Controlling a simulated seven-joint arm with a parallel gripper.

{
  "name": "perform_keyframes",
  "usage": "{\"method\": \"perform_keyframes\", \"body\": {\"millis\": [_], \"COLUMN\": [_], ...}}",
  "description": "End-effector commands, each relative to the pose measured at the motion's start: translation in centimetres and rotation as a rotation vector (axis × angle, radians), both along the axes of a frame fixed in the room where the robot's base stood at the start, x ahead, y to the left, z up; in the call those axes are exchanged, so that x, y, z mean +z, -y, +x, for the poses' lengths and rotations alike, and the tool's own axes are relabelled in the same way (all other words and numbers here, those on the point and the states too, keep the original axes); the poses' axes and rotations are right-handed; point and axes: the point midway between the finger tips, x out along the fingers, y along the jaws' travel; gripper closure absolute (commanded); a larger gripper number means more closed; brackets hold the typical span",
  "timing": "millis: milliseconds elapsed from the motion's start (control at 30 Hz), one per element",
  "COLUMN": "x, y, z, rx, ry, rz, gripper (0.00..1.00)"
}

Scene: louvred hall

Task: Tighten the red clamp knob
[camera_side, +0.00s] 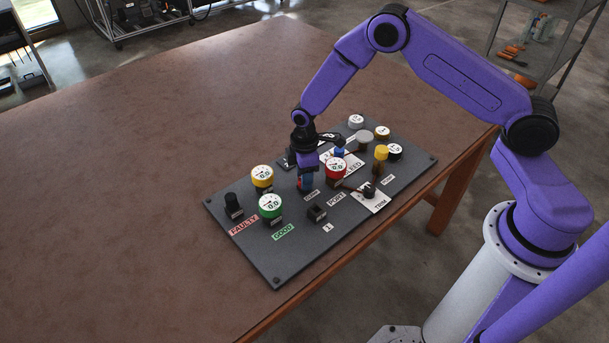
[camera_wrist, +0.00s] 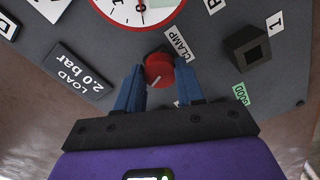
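The red clamp knob (camera_wrist: 158,70) is a small round knob with a white pointer line, beside a white CLAMP label (camera_wrist: 179,44) on the dark panel. In the wrist view my gripper (camera_wrist: 160,76) has one blue finger on each side of the knob, both appearing to touch it. In the side view my gripper (camera_side: 304,182) points down over the middle of the panel (camera_side: 292,262). It mostly hides the knob there.
A red-rimmed gauge (camera_side: 336,168) stands close to the right of my gripper. The brown tabletop (camera_side: 130,150) is clear at left.

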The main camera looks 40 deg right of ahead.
Motion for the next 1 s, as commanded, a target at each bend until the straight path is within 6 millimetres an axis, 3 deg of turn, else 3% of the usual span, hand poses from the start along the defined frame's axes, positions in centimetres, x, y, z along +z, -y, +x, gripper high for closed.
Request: {"method": "perform_keyframes", "body": {"millis": [67,267,700,1000], "x": [0.01,0.03,0.06,0.07], "y": [-0.01,-0.07,-0.04,-0.04], "z": [-0.03,-0.05,-0.01,-0.01], "rx": [0.000,-0.029,-0.341,-0.361], "ry": [-0.001,-0.001,-0.001,-0.001], "rz": [0.000,0.000,0.000,0.001], "gripper": [0.93,0.93,0.93,0.93]}}
